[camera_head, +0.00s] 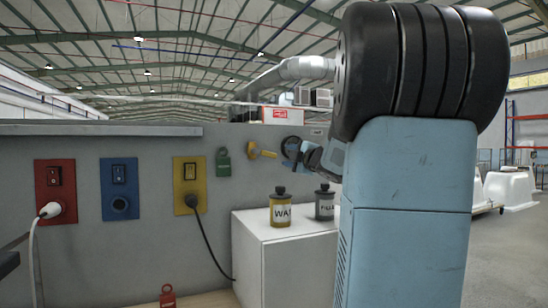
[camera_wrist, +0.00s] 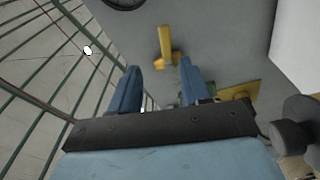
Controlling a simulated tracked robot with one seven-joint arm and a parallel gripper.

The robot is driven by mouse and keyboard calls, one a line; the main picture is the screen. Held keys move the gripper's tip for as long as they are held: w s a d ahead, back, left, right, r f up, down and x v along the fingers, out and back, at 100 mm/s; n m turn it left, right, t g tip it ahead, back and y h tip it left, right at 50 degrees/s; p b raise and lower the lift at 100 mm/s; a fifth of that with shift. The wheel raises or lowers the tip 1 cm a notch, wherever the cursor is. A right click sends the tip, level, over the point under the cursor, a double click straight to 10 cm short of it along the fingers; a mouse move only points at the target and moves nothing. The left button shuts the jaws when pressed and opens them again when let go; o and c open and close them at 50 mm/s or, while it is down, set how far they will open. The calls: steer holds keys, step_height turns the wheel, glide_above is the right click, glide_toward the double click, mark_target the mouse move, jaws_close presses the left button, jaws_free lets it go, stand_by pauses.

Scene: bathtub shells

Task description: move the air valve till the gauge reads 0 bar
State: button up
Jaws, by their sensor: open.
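The yellow air valve (camera_head: 262,152) sits on the grey wall panel, with its handle sticking out. It also shows in the wrist view (camera_wrist: 166,42), just beyond my fingertips and between their lines. The dark round gauge (camera_head: 289,146) is right of the valve in the head view, partly behind my gripper. Only its edge shows at the top of the wrist view (camera_wrist: 124,3). Its reading cannot be made out. My gripper (camera_wrist: 159,66) is open, with nothing between its two blue fingers; they look apart from the valve.
Red (camera_head: 55,190), blue (camera_head: 119,188) and yellow (camera_head: 190,184) switch panels line the wall at left. A green padlock tag (camera_head: 223,162) hangs left of the valve. A white cabinet (camera_head: 262,256) below carries a yellow jar (camera_head: 280,210) and a grey jar (camera_head: 324,205).

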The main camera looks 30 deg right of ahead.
mark_target(270, 155)
steer(key=w+n+y, duration=0.1)
steer(key=w, duration=0.3)
steer(key=w+n+y, duration=0.1)
steer(key=w+y, duration=0.1)
steer(key=w, duration=0.2)
steer(key=w+y, duration=0.2)
steer(key=w, duration=0.3)
steer(key=shift+a+n, duration=0.4)
steer(key=shift+c, duration=0.2)
jaws_close()
steer(key=shift+f, duration=0.1)
